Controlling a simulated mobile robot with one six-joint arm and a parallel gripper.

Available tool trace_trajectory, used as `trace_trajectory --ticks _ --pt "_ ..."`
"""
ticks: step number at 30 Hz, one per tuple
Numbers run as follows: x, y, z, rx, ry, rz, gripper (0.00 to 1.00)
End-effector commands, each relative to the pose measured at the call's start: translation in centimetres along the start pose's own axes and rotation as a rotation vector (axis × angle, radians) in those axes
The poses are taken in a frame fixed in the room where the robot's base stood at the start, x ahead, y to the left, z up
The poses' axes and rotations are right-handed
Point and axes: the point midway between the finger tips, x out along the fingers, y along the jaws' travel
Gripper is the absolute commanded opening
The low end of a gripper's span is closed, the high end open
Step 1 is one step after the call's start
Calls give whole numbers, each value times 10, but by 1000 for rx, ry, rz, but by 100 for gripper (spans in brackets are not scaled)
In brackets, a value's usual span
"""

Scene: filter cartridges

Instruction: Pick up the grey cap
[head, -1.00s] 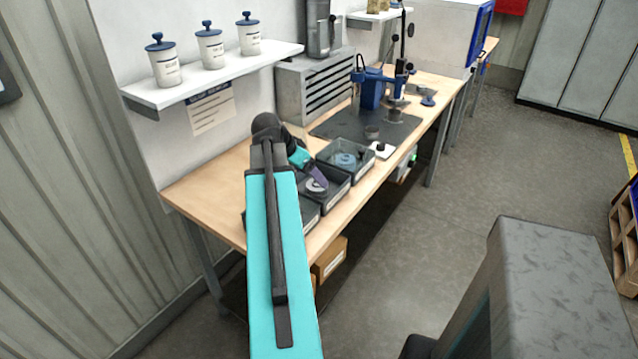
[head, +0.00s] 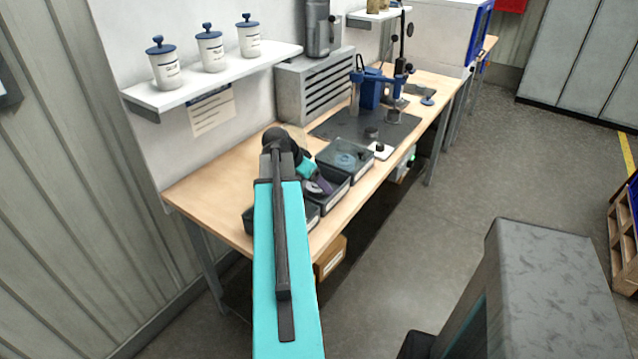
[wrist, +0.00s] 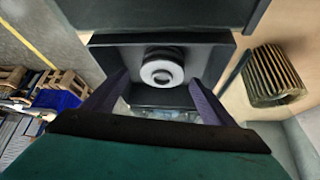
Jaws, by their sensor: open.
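The grey cap (wrist: 162,73) is a round, light grey ring-shaped piece in the wrist view. It appears stacked on or joined to a darker round part, inside a dark open bin (wrist: 215,42). My gripper (wrist: 158,80) is open, with its two purple fingers reaching into the bin, one on each side of the cap. No finger is seen gripping it; whether they touch it I cannot tell. In the head view my gripper (head: 322,186) is over the middle bin on the bench, and the cap there is mostly hidden by it.
A bin with a blue part (head: 345,160) stands just behind, and another dark bin (head: 312,216) is in front, partly behind my arm. A pleated filter (wrist: 272,77) lies beside the bins. A blue press (head: 372,88) and grey cabinet (head: 315,85) stand farther back.

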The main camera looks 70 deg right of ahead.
Motion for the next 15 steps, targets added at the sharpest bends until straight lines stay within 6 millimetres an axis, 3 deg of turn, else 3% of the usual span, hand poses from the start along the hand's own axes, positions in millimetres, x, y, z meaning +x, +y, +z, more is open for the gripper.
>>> trace_trajectory --ticks 15 --pt "0 0 0 -1 0 0 77"
